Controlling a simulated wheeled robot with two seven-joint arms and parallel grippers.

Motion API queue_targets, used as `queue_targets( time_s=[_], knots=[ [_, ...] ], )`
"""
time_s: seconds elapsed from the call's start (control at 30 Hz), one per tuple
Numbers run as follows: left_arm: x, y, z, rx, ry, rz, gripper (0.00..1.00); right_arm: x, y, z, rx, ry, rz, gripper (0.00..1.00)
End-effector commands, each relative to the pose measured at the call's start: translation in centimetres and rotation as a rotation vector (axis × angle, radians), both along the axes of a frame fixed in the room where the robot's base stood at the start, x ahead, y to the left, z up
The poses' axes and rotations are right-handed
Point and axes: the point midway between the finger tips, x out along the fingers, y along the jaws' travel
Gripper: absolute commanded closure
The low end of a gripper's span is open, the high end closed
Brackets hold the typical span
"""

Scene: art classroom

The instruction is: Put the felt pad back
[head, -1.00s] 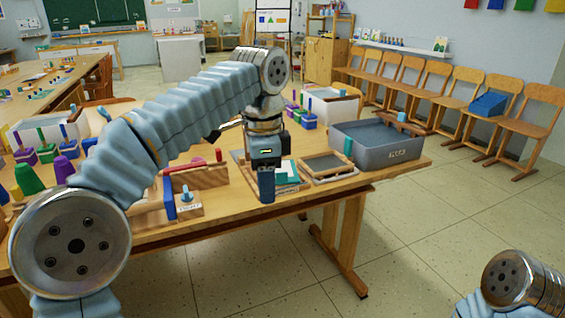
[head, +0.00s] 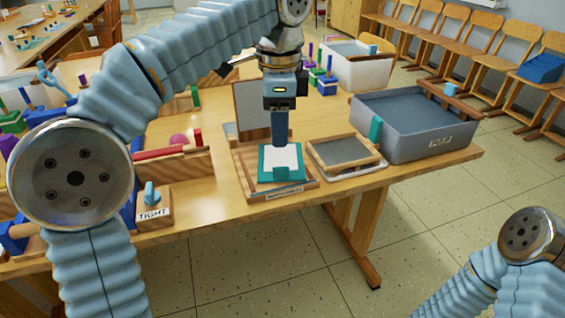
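A teal square pad (head: 264,168) with a white sheet (head: 282,155) on it lies on a wooden board (head: 250,187) near the table's front edge. I take the teal piece for the felt pad, but cannot be sure. An upright panel (head: 251,104) stands at the board's back. My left gripper (head: 280,141) points straight down over the pad's far part, its dark blue fingers overlapping in view. I cannot tell their gap or whether they touch the pad. My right arm shows at lower right, its gripper out of view.
A framed grey screen (head: 343,150) lies right of the board. A grey tub (head: 411,135) marked PULP stands beyond it. A wooden block marked TIGHT (head: 153,213) and a red-barred wooden piece (head: 160,154) are on the left. Bare table lies between them and the board.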

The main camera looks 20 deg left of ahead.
Motion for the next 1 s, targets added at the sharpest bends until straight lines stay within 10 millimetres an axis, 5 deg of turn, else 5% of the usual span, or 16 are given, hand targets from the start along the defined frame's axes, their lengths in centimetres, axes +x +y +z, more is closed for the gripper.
queue_targets(
  time_s=[0.1,0.6,0.87,1.0],
  knots=[
    [0.0,0.0,-2.5,0.001,0.001,0.000,0.62,0.0,0.0,-1.0,-0.001,0.000,-0.001,1.00],
    [-0.1,-0.4,-8.5,-0.001,0.002,0.002,0.62,0.0,-0.1,-2.4,-0.003,-0.002,-0.005,1.00],
    [-0.1,-0.4,-8.9,-0.001,0.001,0.001,0.62,0.0,-0.1,-2.4,-0.003,-0.002,-0.005,1.00],
    [-0.1,-0.4,-8.9,-0.001,0.001,0.001,0.79,0.0,-0.1,-2.4,-0.003,-0.002,-0.005,1.00]
  ],
)
